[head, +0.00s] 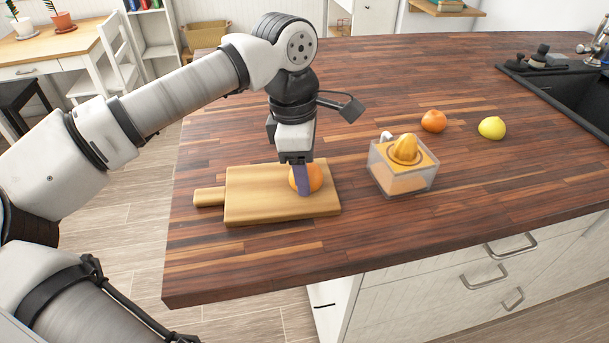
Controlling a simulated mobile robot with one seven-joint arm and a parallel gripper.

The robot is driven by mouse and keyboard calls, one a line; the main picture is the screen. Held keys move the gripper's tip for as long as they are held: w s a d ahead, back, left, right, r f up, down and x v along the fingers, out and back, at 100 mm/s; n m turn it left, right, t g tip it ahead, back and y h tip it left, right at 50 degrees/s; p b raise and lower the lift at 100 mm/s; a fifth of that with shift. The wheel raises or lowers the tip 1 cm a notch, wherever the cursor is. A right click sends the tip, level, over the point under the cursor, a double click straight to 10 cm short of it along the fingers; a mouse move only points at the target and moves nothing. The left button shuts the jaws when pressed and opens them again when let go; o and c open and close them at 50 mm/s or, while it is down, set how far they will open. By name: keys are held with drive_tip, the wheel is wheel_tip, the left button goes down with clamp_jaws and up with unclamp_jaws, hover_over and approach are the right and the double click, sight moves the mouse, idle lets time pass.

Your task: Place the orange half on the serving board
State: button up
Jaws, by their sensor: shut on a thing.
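The orange half (316,178) is at the right part of the wooden serving board (250,205). My gripper (303,184) points straight down over the board and is shut on the orange half. One dark finger covers part of its front. The orange half looks very low, at the board's surface; I cannot tell whether it touches. The board lies flat near the front left of the counter, with its handle pointing left.
A citrus juicer (403,167) with an orange cone stands just right of the board. A whole orange (434,121) and a yellow lemon (492,127) lie farther back right. A black sink (575,95) is at the far right. The counter (490,190) is clear at the front right.

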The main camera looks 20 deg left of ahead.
drive_tip(key=shift+f, duration=0.1)
drive_tip(key=shift+f, duration=0.15)
drive_tip(key=o, duration=0.9)
drive_tip(key=shift+o, duration=0.2)
wheel_tip(320, 180, up, 12)
drive_tip(key=a, duration=0.1)
drive_tip(key=shift+s+a+b, duration=0.2)
drive_tip(key=shift+a+b, duration=0.05)
drive_tip(key=shift+b, duration=0.05)
